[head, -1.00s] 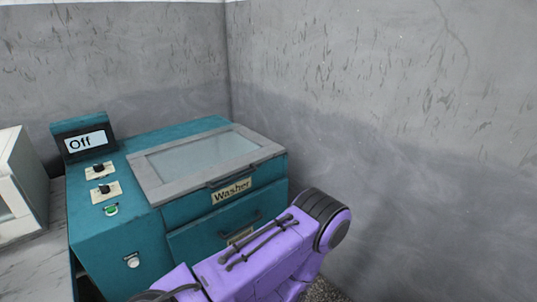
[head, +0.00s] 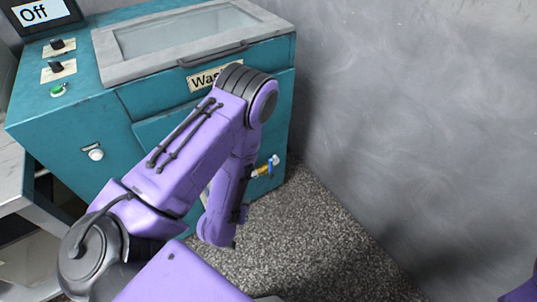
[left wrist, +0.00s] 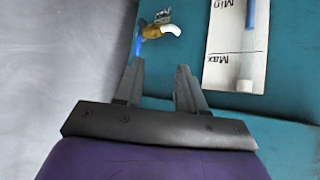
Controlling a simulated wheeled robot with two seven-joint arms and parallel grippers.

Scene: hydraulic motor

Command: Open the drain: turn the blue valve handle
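The blue valve handle (head: 274,162) is on a small brass tap (head: 262,172) low on the right part of the teal washer's front (head: 285,125). In the left wrist view the blue handle (left wrist: 138,40) shows beside the brass body (left wrist: 153,31) and white spout (left wrist: 172,29). My left gripper (left wrist: 158,78) is open and empty. Its fingers point towards the washer front, with the tap beyond the tips and apart from them. In the head view my left arm hides the gripper. My right gripper is out of view.
A level gauge (left wrist: 236,45) marked Min and Max, upside down in the left wrist view, sits beside the tap. A grey wall (head: 420,110) stands right of the washer. Speckled floor (head: 310,230) is open in front.

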